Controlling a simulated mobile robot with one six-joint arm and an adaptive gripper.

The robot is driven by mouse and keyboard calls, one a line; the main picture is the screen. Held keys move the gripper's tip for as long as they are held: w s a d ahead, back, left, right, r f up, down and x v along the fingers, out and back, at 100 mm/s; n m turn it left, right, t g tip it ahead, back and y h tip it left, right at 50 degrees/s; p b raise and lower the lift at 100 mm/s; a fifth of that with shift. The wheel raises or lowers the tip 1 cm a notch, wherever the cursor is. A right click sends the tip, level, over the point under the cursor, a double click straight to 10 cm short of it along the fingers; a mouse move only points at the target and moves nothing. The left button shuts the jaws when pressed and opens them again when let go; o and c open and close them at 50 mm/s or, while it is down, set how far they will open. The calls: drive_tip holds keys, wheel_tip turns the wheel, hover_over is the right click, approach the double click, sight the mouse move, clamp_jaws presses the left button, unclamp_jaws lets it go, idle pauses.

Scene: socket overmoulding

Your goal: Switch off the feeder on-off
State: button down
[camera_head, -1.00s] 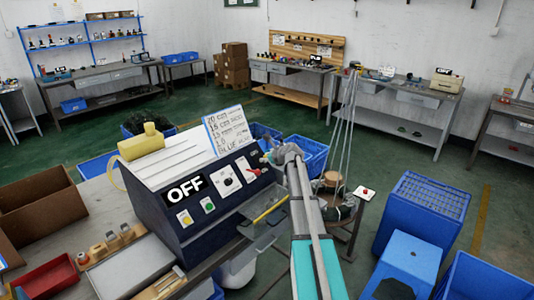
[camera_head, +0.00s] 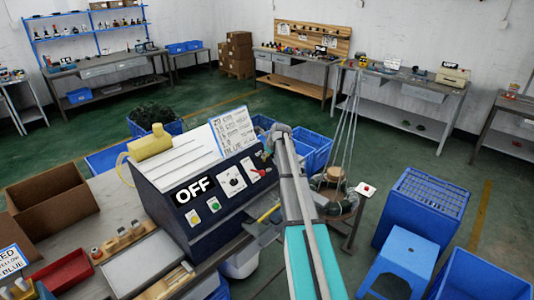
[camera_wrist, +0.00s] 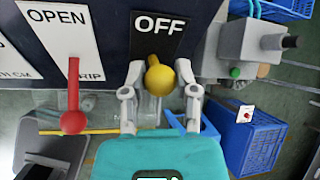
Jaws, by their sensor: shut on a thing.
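In the wrist view, a yellow ball knob (camera_wrist: 159,80) stands out from the dark panel just below a black OFF label (camera_wrist: 160,24). My gripper (camera_wrist: 160,92) has one finger on each side of this knob and is shut on it. A red lever (camera_wrist: 73,112) hangs to the left under a white OPEN label (camera_wrist: 58,18). In the head view, the sloped machine panel (camera_head: 186,234) carries a larger OFF sign (camera_head: 194,190). My gripper (camera_head: 268,152) is at its upper right edge, where my arm hides the yellow knob.
The panel also has a green button (camera_head: 213,204) and a black rotary knob (camera_head: 233,182). A grey fitting (camera_wrist: 250,48) with a green button lies close right of my gripper. A round stand (camera_head: 338,206) and a blue crate (camera_head: 420,209) are right of my arm.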

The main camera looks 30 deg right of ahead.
idle(0.3)
drive_tip(key=shift+c, duration=1.9)
unclamp_jaws()
drive_tip(key=shift+w, duration=0.1)
drive_tip(key=shift+f, duration=0.1)
